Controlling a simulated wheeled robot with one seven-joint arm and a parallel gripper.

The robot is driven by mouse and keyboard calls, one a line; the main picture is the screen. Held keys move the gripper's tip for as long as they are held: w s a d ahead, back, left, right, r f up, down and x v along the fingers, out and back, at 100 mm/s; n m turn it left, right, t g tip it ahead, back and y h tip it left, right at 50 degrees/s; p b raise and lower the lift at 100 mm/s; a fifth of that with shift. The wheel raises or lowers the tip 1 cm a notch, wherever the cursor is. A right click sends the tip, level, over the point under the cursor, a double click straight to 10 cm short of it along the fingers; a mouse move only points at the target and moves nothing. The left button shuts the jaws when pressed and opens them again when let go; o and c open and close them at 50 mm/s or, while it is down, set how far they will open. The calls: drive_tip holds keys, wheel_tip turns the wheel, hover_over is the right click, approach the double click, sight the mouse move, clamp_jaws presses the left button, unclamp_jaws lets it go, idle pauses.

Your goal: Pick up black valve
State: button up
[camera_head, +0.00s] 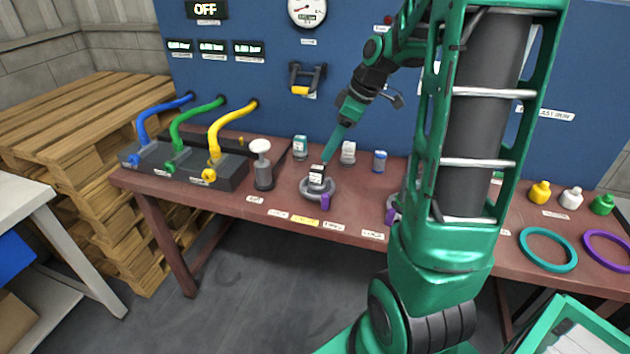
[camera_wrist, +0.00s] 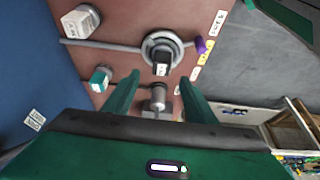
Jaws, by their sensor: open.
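The black valve (camera_head: 318,173) is a small dark block with a white label. It sits on a round grey fitting (camera_head: 305,190) with a purple handle on the table. In the wrist view the valve (camera_wrist: 161,69) shows just beyond the fingertips, roughly centred between them. My gripper (camera_head: 328,156) comes down from the upper right, its tips close above and behind the valve. In the wrist view my gripper (camera_wrist: 158,78) is open, its two green fingers apart with nothing held. Whether a finger touches the valve cannot be told.
A teal valve (camera_head: 300,147), a grey valve (camera_head: 348,153) and a blue valve (camera_head: 380,162) stand behind on the table. The blue panel (camera_head: 240,95) rises behind.

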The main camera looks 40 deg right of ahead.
sight(319, 167)
drive_tip(key=x, duration=1)
drive_tip(key=shift+a+f, duration=0.15)
drive_tip(key=shift+f, duration=0.05)
drive_tip(key=shift+r, duration=0.1)
clamp_jaws()
